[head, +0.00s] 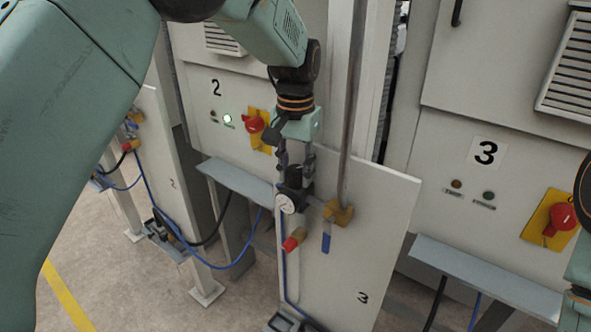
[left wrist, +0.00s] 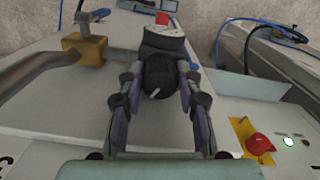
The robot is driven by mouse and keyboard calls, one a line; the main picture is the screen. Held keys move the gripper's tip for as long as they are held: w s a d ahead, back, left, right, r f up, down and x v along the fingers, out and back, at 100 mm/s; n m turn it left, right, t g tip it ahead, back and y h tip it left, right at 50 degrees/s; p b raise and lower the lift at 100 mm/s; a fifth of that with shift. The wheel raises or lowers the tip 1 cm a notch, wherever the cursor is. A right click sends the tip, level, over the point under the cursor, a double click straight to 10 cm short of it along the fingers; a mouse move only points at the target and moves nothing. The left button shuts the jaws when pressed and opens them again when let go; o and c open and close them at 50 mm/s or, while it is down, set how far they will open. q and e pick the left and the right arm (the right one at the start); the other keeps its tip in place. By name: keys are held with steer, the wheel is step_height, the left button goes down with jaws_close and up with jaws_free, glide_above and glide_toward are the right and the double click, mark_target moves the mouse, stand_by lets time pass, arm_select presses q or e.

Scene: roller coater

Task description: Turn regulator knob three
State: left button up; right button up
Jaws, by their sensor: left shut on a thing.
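The black regulator knob (head: 295,174) sits on top of the regulator on the white panel marked 3 (head: 345,262). A round gauge (head: 287,203) is just below it. My left gripper (head: 294,172) comes down from above and is shut on the knob, one finger on each side. In the left wrist view the black knob (left wrist: 158,82) lies between the two fingers of the gripper (left wrist: 158,90), with a short white mark on its top. My right gripper is not in view; only a part of my right arm shows at the right edge.
A metal pipe (head: 352,120) runs down to a brass-coloured block (head: 339,213) with a blue lever (head: 326,242), close to the right of the gripper. A red-ended fitting (head: 292,243) is below the gauge. Cabinets 2 (head: 205,122) and 3 (head: 440,150) stand behind, with red switches.

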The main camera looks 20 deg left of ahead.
mark_target(296, 170)
arm_select(q)
steer(key=shift+d+n, duration=0.1)
steer(key=shift+n, duration=2.8)
steer(key=o, duration=1.2)
steer(key=shift+s+r, duration=0.1)
steer(key=shift+c, duration=0.2)
steer(key=shift+r, duration=4)
